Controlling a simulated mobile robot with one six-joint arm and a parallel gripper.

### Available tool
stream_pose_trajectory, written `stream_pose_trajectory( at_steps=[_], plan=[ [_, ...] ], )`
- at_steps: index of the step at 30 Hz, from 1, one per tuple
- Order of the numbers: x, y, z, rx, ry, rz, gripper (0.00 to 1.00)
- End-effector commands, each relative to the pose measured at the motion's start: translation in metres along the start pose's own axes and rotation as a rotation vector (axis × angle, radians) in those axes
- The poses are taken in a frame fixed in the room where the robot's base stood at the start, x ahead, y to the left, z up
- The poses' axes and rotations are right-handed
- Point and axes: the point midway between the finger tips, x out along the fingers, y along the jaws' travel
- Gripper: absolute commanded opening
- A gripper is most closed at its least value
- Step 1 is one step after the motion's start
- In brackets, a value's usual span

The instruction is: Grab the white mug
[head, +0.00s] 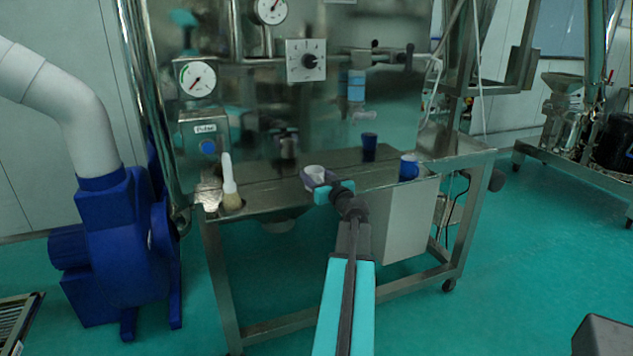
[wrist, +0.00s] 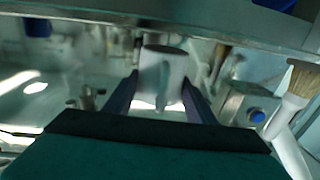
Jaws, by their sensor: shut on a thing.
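The white mug (head: 314,172) is at the front part of the steel table, between the fingers of my gripper (head: 319,180). In the wrist view the white mug (wrist: 163,76) shows between the two dark fingers of my gripper (wrist: 162,92), which are shut on it. The picture there is blurred and appears upside down. I cannot tell whether the mug touches the table top or is lifted.
A blue mug (head: 409,167) stands right of my gripper on the steel table (head: 270,189). A white-handled brush (head: 230,186) stands at the left front edge. A blue button box (head: 207,143) and gauges rise behind it.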

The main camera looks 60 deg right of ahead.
Motion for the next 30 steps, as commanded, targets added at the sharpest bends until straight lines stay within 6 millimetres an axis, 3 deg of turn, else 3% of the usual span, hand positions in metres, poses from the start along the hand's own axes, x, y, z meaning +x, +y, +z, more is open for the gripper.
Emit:
stream_pose_trajectory(
  at_steps=[6,30],
  plan=[
    [0.000,0.000,-0.018,-0.002,0.002,0.000,0.28],
    [-0.123,-0.003,-0.026,-0.001,0.001,0.003,0.28]
  ],
)
